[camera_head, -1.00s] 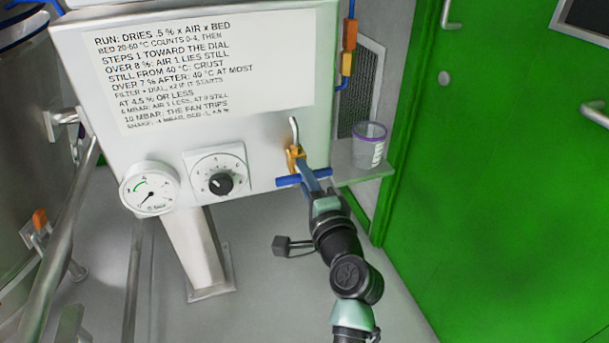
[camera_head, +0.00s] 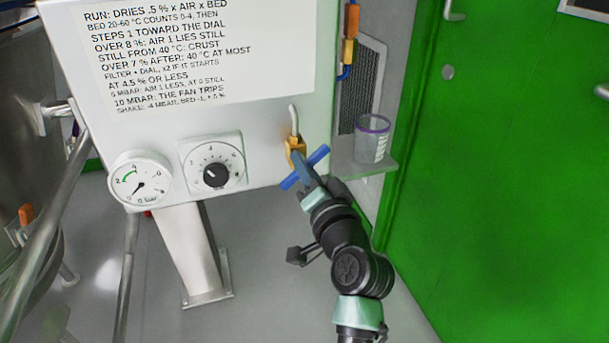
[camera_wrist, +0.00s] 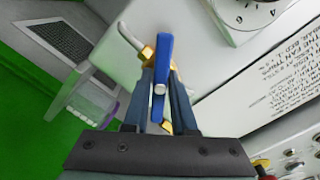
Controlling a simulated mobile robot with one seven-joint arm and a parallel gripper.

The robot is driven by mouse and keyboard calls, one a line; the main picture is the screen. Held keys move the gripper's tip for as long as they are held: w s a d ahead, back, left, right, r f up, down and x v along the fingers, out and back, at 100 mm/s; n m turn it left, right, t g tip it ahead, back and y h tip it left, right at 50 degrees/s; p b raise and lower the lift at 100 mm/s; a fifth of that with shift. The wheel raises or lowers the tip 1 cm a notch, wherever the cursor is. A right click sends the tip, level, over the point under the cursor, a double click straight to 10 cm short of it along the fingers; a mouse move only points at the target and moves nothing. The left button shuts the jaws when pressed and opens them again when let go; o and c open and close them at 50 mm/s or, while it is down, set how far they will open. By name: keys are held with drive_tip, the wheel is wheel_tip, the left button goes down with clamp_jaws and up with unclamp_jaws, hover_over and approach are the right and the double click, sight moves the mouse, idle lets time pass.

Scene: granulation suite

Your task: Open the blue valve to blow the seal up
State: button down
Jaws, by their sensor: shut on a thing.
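The blue valve handle (camera_head: 318,156) is a flat bar on a brass valve body (camera_head: 295,150) at the lower right of the white panel. In the head view the bar is tilted, its right end higher. In the wrist view the blue handle (camera_wrist: 161,75) stands nearly upright between the fingers, with brass behind it. My gripper (camera_head: 307,177) is shut on the handle, and the fingers hide part of it. In the wrist view my gripper (camera_wrist: 160,100) has one finger on each side of the handle. A round pressure gauge (camera_head: 139,180) hangs at the panel's lower left; its needle points to the lower left.
A black dial (camera_head: 215,176) sits between gauge and valve. A text sheet (camera_head: 200,55) covers the upper panel. A clear purple-rimmed cup (camera_head: 371,140) stands on a small shelf (camera_head: 362,177) right of the valve. A green door (camera_head: 500,180) fills the right.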

drive_tip(key=n+b, duration=0.1)
drive_tip(key=n, duration=0.1)
drive_tip(key=n+b, duration=0.2)
drive_tip(key=n, duration=0.1)
drive_tip(key=shift+f+n, duration=0.2)
drive_tip(key=shift+n, duration=0.1)
drive_tip(key=shift+r+n+b, duration=0.1)
drive_tip(key=shift+n+b, duration=1.25)
drive_tip(key=shift+n, duration=0.85)
drive_tip(key=c, duration=0.7)
unclamp_jaws()
drive_tip(key=shift+r, duration=0.1)
drive_tip(key=p+v, duration=0.4)
drive_tip(key=v, duration=0.9)
